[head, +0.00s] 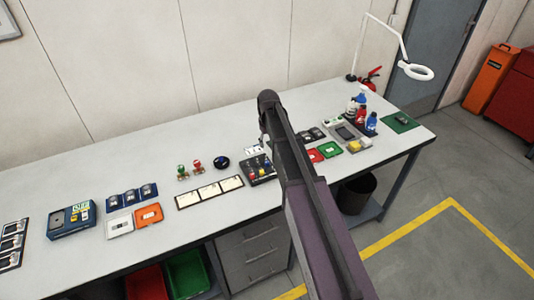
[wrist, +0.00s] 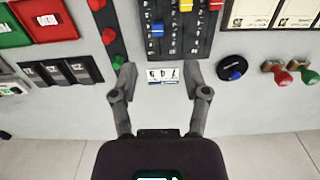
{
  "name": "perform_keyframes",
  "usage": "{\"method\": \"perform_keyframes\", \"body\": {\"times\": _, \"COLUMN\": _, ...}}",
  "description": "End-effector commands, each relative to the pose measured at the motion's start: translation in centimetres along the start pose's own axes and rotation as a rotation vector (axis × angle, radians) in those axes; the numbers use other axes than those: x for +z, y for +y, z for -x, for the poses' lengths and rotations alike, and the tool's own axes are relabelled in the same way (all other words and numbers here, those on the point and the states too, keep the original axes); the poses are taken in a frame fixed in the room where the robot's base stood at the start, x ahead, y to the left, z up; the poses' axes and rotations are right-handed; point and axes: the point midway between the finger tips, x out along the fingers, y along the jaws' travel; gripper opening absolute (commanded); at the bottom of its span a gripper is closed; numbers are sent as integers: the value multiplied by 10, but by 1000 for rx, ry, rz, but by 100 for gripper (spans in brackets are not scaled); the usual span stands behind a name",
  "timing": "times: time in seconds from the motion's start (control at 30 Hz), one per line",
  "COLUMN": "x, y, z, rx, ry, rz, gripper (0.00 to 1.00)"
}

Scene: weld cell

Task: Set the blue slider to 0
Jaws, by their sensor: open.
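The black slider panel (wrist: 172,38) is at the top of the wrist view, with white scale marks beside its slots. The blue slider (wrist: 157,29) is in its left slot, close to the panel's lower edge in the picture. The yellow slider (wrist: 186,5) and the red slider (wrist: 216,4) sit higher, at the picture's top edge. My gripper (wrist: 160,80) is open and empty, its fingers spread on either side of a small white number card (wrist: 162,76), apart from the blue slider. In the head view the panel (head: 262,180) stands left of my arm, which hides my gripper.
A black dial (wrist: 232,68) and red and green stamps (wrist: 285,77) are right of my gripper. A strip with red and green buttons (wrist: 109,38) and black switches (wrist: 62,72) are left. Bare bench (head: 110,165) lies behind the items in the head view.

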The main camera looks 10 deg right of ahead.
Motion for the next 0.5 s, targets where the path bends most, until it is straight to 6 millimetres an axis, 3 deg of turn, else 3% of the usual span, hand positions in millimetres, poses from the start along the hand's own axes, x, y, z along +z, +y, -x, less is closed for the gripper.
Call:
{"method": "perform_keyframes", "body": {"times": 0.1, "x": -12, "y": 3, "z": 12, "rx": 0, "ry": 0, "rz": 12, "gripper": 60}}
{"method": "perform_keyframes", "body": {"times": 0.5, "x": -15, "y": 4, "z": 13, "rx": 0, "ry": 0, "rz": 17, "gripper": 60}}
